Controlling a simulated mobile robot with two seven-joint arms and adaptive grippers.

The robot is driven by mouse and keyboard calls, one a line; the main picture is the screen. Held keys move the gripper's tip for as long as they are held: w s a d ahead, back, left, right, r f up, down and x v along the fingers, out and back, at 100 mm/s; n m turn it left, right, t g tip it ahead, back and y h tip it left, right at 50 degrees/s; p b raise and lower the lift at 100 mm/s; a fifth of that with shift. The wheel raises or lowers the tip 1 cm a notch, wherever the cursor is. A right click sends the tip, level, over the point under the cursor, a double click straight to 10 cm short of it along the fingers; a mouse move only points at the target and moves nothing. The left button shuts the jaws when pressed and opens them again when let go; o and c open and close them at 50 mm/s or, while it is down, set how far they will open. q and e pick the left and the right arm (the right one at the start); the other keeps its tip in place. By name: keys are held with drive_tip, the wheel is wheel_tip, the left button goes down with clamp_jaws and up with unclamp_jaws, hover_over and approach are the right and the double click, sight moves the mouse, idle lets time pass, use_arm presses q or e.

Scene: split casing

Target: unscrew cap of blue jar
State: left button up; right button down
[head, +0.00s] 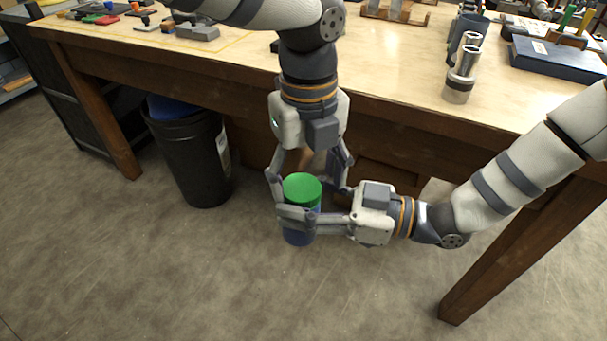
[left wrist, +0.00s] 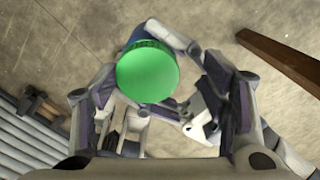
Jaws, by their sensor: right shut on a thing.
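The blue jar (head: 298,238) with a green cap (head: 302,187) is held upright in the air in front of the table. My right gripper (head: 290,221) reaches in from the right and is shut on the jar's body below the cap. My left gripper (head: 311,184) comes down from above and is open, with its fingers spread around the cap's level. In the left wrist view, the green cap (left wrist: 147,71) lies between the open fingers, nearer the left one, with a gap on the right. The jar's body is mostly hidden there.
The wooden table (head: 240,62) stands behind the grippers, with metal cylinders (head: 461,78) and a dark blue case (head: 557,58) at the right. A black bin (head: 190,155) stands on the floor at the left. The floor below the jar is clear.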

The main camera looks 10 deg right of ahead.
use_arm(q)
drive_tip(key=shift+a, duration=0.1)
wheel_tip(320, 180, up, 4)
drive_tip(key=shift+w+r, duration=0.1)
drive_tip(key=shift+r, duration=0.15)
drive_tip(key=shift+c, duration=0.3)
drive_tip(key=r+m, duration=0.1)
drive_tip(key=m, duration=0.2)
drive_tip(key=r+m, duration=0.1)
drive_tip(key=shift+s+r, duration=0.25)
drive_tip(key=shift+r, duration=0.1)
drive_tip(key=shift+a+r+m, duration=0.15)
drive_tip(key=shift+r+m, duration=0.05)
drive_tip(key=shift+m, duration=0.5)
wheel_tip(320, 180, down, 8)
drive_tip(key=shift+a+r, duration=0.1)
drive_tip(key=shift+r, duration=0.05)
